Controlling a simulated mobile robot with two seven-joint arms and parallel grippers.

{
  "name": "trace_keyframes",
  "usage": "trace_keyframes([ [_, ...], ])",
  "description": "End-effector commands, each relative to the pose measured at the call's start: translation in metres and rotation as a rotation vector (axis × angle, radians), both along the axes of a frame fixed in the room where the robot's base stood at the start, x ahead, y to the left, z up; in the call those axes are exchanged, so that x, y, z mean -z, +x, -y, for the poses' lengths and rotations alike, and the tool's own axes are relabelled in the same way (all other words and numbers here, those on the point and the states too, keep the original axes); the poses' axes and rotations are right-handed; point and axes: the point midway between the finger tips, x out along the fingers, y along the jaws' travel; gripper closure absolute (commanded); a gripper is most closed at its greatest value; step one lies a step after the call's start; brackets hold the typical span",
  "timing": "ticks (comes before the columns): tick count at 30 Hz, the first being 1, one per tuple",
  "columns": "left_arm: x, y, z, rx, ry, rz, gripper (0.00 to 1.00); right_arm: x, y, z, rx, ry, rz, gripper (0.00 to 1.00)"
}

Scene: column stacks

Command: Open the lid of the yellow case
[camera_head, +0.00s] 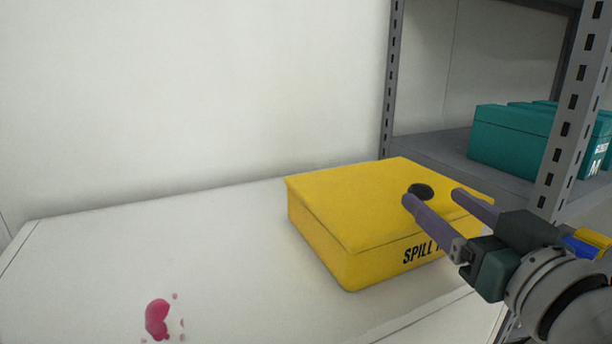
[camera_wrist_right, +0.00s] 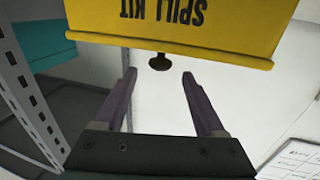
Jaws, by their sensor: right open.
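The yellow case (camera_head: 345,255) stands on the white table, marked "SPILL KIT" on its front. Its yellow lid (camera_head: 345,200) is shut and bears a dark round knob (camera_head: 420,190). My right gripper (camera_head: 432,197) reaches in from the right, its two purple fingers open and apart, near the knob. In the right wrist view the case (camera_wrist_right: 190,18) appears upside down at the top. The knob (camera_wrist_right: 160,63) sticks out past the lid's edge, just beyond the gap between the open fingertips (camera_wrist_right: 158,76). No contact shows. My left gripper is not in view.
The white table (camera_head: 90,260) is bare to the left of the case, except for a pink splash (camera_head: 157,318) near the front. A grey shelf rack (camera_head: 389,80) with teal boxes (camera_head: 510,138) stands behind to the right, its near post close to my right arm.

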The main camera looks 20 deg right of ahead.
Motion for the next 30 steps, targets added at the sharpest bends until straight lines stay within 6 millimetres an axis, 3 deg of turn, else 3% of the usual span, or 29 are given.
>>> trace_keyframes([
  [6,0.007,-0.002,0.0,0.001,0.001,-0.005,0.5,0.0,0.041,0.006,0.0,0.0,0.003,0.28],
  [13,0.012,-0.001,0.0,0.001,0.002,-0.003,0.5,0.0,0.073,0.011,0.0,-0.001,0.001,0.28],
  [25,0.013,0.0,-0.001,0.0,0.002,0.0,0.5,0.0,0.081,0.012,0.0,-0.001,-0.002,0.28],
  [30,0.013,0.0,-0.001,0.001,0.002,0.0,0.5,0.0,0.081,0.012,0.0,-0.001,-0.002,0.46],
])
